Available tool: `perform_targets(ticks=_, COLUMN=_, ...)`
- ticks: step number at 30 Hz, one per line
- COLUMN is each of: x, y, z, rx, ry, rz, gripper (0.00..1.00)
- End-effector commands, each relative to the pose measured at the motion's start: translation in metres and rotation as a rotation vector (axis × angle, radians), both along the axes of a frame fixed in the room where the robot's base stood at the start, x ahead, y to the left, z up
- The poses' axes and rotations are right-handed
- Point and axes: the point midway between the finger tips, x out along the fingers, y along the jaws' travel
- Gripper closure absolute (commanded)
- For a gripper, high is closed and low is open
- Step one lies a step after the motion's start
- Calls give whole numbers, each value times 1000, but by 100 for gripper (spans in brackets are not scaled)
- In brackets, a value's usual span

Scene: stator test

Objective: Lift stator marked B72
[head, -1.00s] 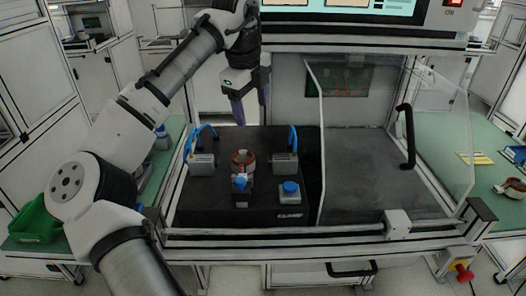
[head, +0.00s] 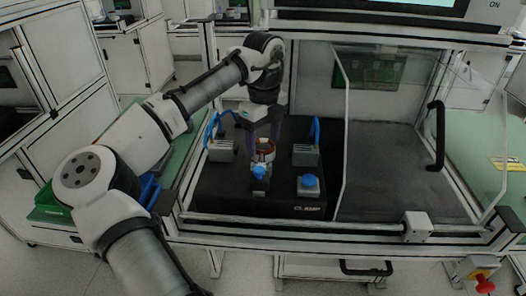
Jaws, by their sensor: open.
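A copper-coloured ring-shaped stator (head: 267,156) sits in the clamp fixture on the black work surface (head: 231,196). No B72 mark can be read on it. My gripper (head: 262,142) points down over the stator, its two purple fingers apart, one towards each side of the ring. The fingers and the gripper body hide part of the stator. I cannot tell whether the fingers touch it. A blue-topped knob (head: 259,171) stands just in front of the stator.
Grey blocks with blue hoses stand left (head: 221,151) and right (head: 305,155) of the stator. A blue button box (head: 308,185) is at front right. A clear panel (head: 342,130) divides the black surface from the empty bay at right. A green bin (head: 52,206) is far left.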

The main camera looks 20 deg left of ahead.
Motion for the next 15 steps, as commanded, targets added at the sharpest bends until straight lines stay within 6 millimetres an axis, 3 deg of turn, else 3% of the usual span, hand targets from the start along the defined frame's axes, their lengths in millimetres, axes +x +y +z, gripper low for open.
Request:
perform_targets(ticks=6, x=-2, y=-1, z=-27, rx=0, ry=1, rz=1, gripper=33)
perform_targets(ticks=15, x=-1, y=-1, z=-32, rx=-1, ry=-1, rz=1, gripper=35)
